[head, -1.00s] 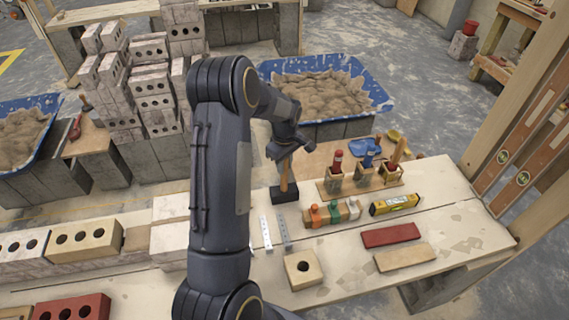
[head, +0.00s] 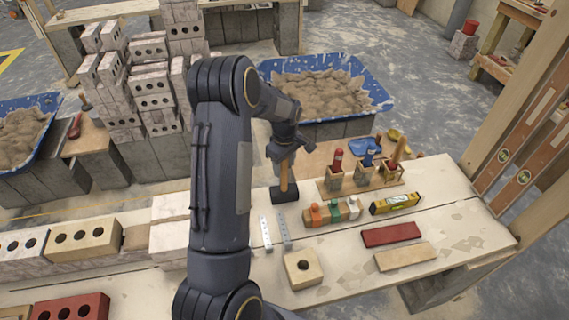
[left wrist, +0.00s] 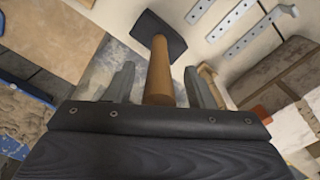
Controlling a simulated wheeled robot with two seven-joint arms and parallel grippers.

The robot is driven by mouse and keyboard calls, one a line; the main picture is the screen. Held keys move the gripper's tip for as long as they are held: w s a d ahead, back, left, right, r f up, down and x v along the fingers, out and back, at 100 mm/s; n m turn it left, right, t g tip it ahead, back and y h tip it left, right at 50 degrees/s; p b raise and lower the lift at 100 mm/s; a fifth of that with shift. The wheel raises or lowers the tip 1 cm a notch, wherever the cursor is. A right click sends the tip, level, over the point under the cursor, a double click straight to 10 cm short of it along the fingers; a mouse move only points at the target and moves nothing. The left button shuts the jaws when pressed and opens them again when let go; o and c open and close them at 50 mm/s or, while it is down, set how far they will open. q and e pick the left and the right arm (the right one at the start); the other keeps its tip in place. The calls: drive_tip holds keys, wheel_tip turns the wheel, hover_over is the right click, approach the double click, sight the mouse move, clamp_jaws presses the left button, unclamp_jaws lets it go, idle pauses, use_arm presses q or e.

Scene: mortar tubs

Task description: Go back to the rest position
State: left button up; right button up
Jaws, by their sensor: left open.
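My left gripper (head: 284,154) is open at the upper end of a hammer's wooden handle, above the workbench (head: 345,280). The hammer (head: 284,183) stands upright with its dark head on the bench. In the left wrist view the handle (left wrist: 160,72) lies between the two spread fingers of my left gripper (left wrist: 159,70), with a gap visible on each side. My left arm covers part of the bench in the head view. My right gripper is not in view.
Metal strips (head: 284,232) and a holed block (head: 302,268) lie nearer. A blue mortar tub (head: 375,92) is behind; stacked bricks (head: 155,100) are left.

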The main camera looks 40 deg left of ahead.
use_arm(q)
wheel_tip(320, 180, up, 7)
drive_tip(key=shift+r, duration=0.1)
drive_tip(key=shift+d+r, duration=0.1)
drive_tip(key=shift+r, duration=0.4)
drive_tip(key=s+d+r+m+t+h, duration=0.2)
drive_tip(key=s+d+r+m, duration=0.35)
drive_tip(key=s+d, duration=0.3)
drive_tip(key=s+d+r+m+t+h, duration=0.1)
drive_tip(key=s+d+r+m+t, duration=0.1)
drive_tip(key=s+d+r+m, duration=0.6)
drive_tip(key=s+d+f+m+t+h, duration=0.1)
drive_tip(key=s+d+f, duration=0.2)
drive_tip(key=s, duration=0.6)
drive_tip(key=shift+d+m+t, duration=0.3)
drive_tip(key=shift+d+m, duration=0.05)
